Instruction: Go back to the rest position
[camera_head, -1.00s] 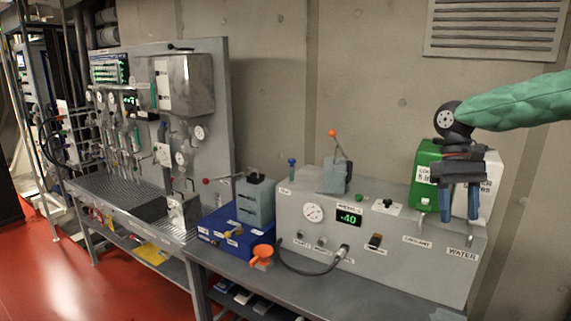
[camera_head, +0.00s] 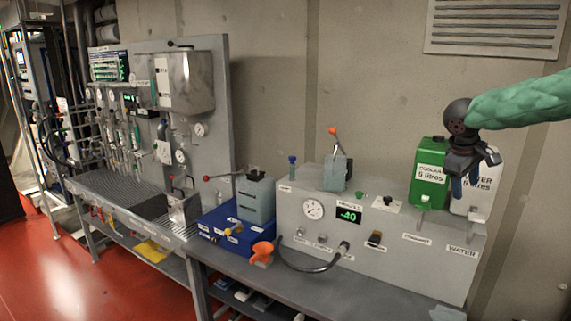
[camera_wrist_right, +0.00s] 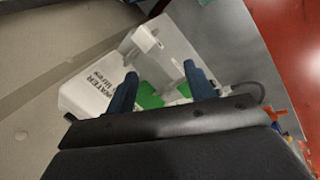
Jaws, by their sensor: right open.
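My right gripper (camera_head: 465,184) is at the right of the head view, on the green-sleeved arm that comes in from the right edge. Its blue fingers are apart, with nothing between them, and point down in front of the coolant and water containers. The wrist view shows both blue fingers (camera_wrist_right: 160,74) spread, with the white water container (camera_wrist_right: 93,90) beyond them. My left gripper is in neither view.
The green coolant container (camera_head: 429,176) and white water container (camera_head: 484,196) stand on the grey console (camera_head: 390,225) with a -40 display. A blue box (camera_head: 236,231) and orange funnel (camera_head: 262,252) are left of it. A gauge panel (camera_head: 215,125) stands farther left. Open wall lies above the console.

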